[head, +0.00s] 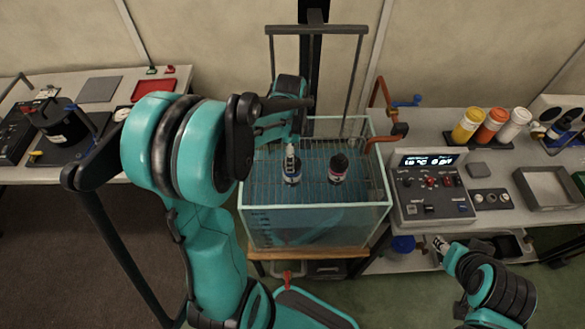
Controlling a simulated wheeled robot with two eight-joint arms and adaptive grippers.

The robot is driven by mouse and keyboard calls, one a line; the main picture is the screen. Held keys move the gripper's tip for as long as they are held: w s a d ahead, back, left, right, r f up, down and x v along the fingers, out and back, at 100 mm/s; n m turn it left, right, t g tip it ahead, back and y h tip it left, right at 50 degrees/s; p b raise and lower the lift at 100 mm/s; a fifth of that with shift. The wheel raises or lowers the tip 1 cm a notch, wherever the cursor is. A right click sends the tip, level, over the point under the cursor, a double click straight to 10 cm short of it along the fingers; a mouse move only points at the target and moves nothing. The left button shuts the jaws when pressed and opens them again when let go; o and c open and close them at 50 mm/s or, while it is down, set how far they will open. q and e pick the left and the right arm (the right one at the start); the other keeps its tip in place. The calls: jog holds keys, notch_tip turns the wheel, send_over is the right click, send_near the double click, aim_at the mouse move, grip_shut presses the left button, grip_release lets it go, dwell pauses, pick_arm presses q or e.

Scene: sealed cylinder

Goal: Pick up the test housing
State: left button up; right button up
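Two small dark cylinders stand upright in the clear tank (318,225): one with a blue and white band (292,175) on the left, one with a reddish and white band (338,170) on the right. I cannot tell which thing is the test housing; a larger black cylinder (64,126) also sits on the left table. My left arm reaches over the tank, and its gripper (290,152) points down at the top of the blue-banded cylinder. Whether it grips it is too small to tell. My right gripper (439,243) is low at the right, away from the tank, apparently empty.
A metal frame (316,31) rises behind the tank, and an orange hooked pipe (388,115) stands at its right. The right bench holds a control box (432,185), several coloured bottles (491,126) and a grey tray (548,187). A red tray (154,90) lies on the left table.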

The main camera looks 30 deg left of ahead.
pick_arm(q)
notch_tip(320, 180, down, 7)
jog(key=shift+w+d+f+b, duration=0.15)
jog(key=shift+f+b, duration=0.05)
jog(key=shift+b, duration=0.95)
jog(key=c, duration=1.7)
